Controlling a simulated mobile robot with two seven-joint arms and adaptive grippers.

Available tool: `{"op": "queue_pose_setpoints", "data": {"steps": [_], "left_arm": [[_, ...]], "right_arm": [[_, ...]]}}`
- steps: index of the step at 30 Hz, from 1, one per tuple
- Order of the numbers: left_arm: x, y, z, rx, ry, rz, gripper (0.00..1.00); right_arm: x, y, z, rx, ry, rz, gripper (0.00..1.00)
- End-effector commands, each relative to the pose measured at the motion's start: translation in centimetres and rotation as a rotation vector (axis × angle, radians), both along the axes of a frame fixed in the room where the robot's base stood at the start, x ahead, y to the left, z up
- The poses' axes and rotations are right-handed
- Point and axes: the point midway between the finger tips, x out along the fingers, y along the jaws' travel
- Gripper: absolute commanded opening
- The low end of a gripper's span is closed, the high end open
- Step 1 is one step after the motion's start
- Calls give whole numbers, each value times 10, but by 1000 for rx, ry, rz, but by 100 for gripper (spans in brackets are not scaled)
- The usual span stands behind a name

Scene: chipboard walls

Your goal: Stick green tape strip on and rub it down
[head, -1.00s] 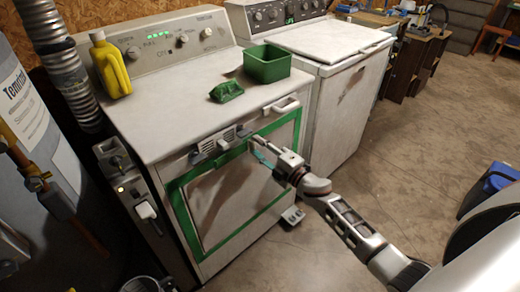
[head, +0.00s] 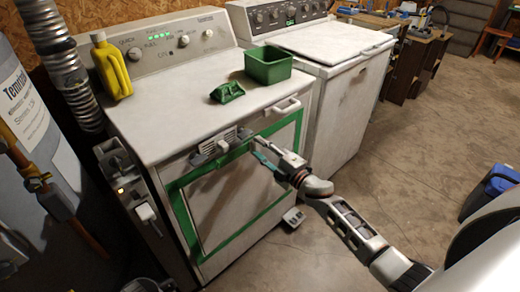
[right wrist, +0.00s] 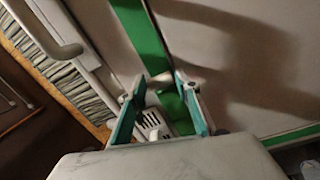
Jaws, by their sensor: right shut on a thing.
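Green tape (head: 184,215) frames the front panel of the white dryer (head: 165,118). My right gripper (head: 257,146) is at the top edge of this panel, right of the vent slots. In the right wrist view its teal fingers (right wrist: 160,105) stand apart, with a green strip (right wrist: 172,106) and a small pale part (right wrist: 161,80) between them. I take the strip to be what is held, but the fingers partly hide the contact. More green tape (right wrist: 142,40) runs up from there. I cannot tell whether the strip lies flat. My left gripper is not in view.
A green bin (head: 268,68), a small green holder (head: 227,92) and a yellow bottle (head: 111,66) stand on the dryer. A white handle (head: 284,108) juts out near the gripper. A second white machine (head: 345,90) is to the right.

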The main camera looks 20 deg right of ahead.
Motion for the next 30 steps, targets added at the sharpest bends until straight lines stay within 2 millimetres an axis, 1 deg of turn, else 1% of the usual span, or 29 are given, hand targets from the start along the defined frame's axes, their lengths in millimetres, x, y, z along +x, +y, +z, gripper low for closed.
{"op": "queue_pose_setpoints", "data": {"steps": [14, 29, 30], "left_arm": [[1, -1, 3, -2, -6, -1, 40], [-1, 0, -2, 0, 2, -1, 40], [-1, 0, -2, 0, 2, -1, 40]], "right_arm": [[1, 1, 0, 0, 0, 0, 24], [11, 5, -1, 0, 0, 0, 24], [11, 5, 0, 0, 0, 0, 37]]}}
